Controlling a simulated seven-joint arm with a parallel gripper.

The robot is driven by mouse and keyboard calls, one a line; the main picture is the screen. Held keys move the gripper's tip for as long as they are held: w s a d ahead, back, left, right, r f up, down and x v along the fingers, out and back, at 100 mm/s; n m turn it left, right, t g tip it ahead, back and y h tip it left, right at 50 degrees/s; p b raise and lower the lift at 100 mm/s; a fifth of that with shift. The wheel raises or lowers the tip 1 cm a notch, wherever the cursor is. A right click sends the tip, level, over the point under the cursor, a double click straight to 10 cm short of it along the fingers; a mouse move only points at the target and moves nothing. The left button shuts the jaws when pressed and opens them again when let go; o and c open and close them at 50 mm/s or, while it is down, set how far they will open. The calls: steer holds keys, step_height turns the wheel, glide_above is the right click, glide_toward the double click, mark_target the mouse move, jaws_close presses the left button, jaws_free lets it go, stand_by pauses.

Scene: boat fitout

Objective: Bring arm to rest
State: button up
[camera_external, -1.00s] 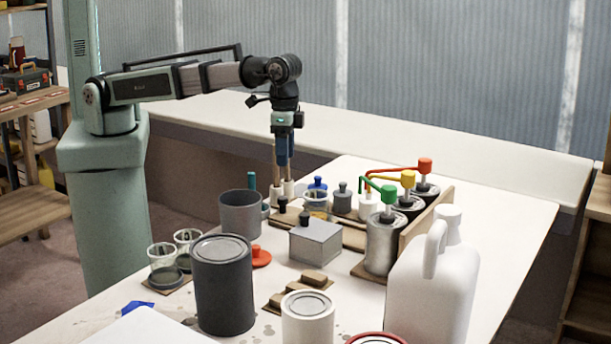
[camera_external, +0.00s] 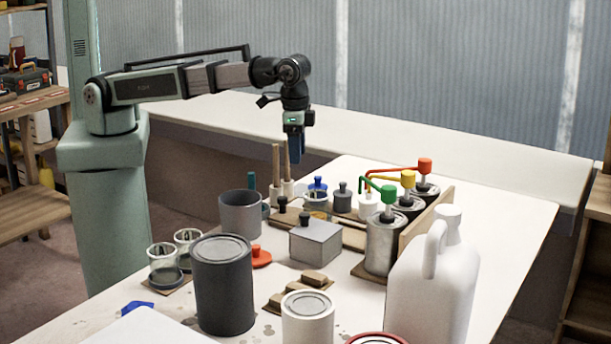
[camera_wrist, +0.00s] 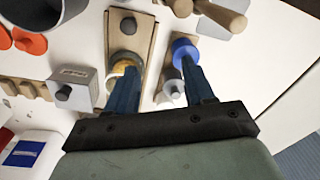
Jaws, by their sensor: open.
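My gripper (camera_external: 297,150) hangs from the arm above the back part of the white table, pointing down. In the wrist view its two blue fingers (camera_wrist: 160,88) stand apart with nothing between them, so it is open. In the outside view the fingertips are clear above the blue-knobbed lid (camera_external: 317,183) and the small jars. Two wooden-handled tools (camera_external: 282,165) stand upright in white holders just left of the gripper, apart from it. They show at the top of the wrist view (camera_wrist: 222,14).
Below are a grey box (camera_external: 315,243), a grey pot (camera_external: 240,213) and pump cans with red, yellow and green heads (camera_external: 384,243). A dark can (camera_external: 223,285) and a white jug (camera_external: 433,280) stand in front. The table's right side (camera_external: 510,225) is clear.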

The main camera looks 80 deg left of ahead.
steer(key=w+a+f+n+t+y, duration=0.1)
steer(key=w+a+f, duration=0.4)
steer(key=a, duration=0.8)
steer(key=w+a+f+y, duration=0.2)
steer(key=w+a+f, duration=0.3)
steer(key=a, duration=0.8)
steer(key=w+a+f+n+t+y, duration=0.1)
steer(key=w+a+f, duration=0.2)
steer(key=w+a, duration=0.7)
steer(key=s+a+f+g+h, duration=0.1)
steer(key=s+a+f+g, duration=0.15)
steer(key=s+f, duration=0.95)
steer(key=s+a+f+g+h, duration=0.15)
steer(key=s+a+f, duration=0.25)
steer(key=s+f, duration=0.8)
steer(key=s+f+n+g+h, duration=0.1)
steer(key=s+f, duration=0.4)
steer(key=s, duration=0.8)
steer(key=s+f+n+g, duration=0.1)
steer(key=s+f+g, duration=0.3)
steer(key=s, duration=1)
step_height(320, 180, down, 2)
steer(key=shift+f+h, duration=0.15)
steer(key=shift+h, duration=0.2)
